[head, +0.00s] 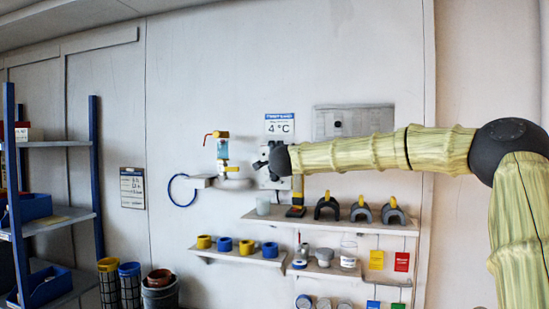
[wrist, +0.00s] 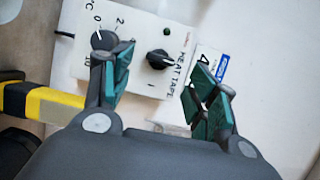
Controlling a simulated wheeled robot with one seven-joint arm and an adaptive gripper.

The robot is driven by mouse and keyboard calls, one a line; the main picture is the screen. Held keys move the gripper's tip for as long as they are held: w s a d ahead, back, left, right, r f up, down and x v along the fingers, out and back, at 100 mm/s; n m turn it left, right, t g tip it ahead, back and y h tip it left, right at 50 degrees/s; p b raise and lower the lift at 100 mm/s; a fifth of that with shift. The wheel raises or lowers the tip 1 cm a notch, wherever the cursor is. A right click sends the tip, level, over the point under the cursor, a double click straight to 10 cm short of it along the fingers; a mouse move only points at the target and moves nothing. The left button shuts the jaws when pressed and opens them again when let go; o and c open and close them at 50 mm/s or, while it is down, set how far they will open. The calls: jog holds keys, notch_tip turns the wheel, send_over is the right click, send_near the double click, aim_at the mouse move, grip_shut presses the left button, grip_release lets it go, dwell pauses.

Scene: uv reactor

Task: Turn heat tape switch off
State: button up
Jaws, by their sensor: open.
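The heat tape control box (wrist: 140,30) is a white panel, tilted in the wrist view. It carries a black knob (wrist: 158,59) beside the words HEAT TAPE. A round dial (wrist: 103,40) with numbers sits to its left, partly behind a finger. My gripper (wrist: 160,92) is open and empty, facing the panel. Its two green-padded fingers stand on either side of the black knob, apart from it in the picture. In the head view my gripper (head: 262,160) is at the wall, in front of the box (head: 270,181), which is mostly hidden behind it.
A yellow-and-black striped bar (wrist: 45,103) lies left of my gripper. A 4 °C sign (head: 279,126) hangs above the box. Below, a shelf (head: 350,225) holds a cup (head: 263,204) and several dark arched pieces.

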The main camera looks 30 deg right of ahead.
jog(key=v, duration=0.6)
jog(key=shift+s+a, duration=0.2)
jog(key=shift+s, duration=0.1)
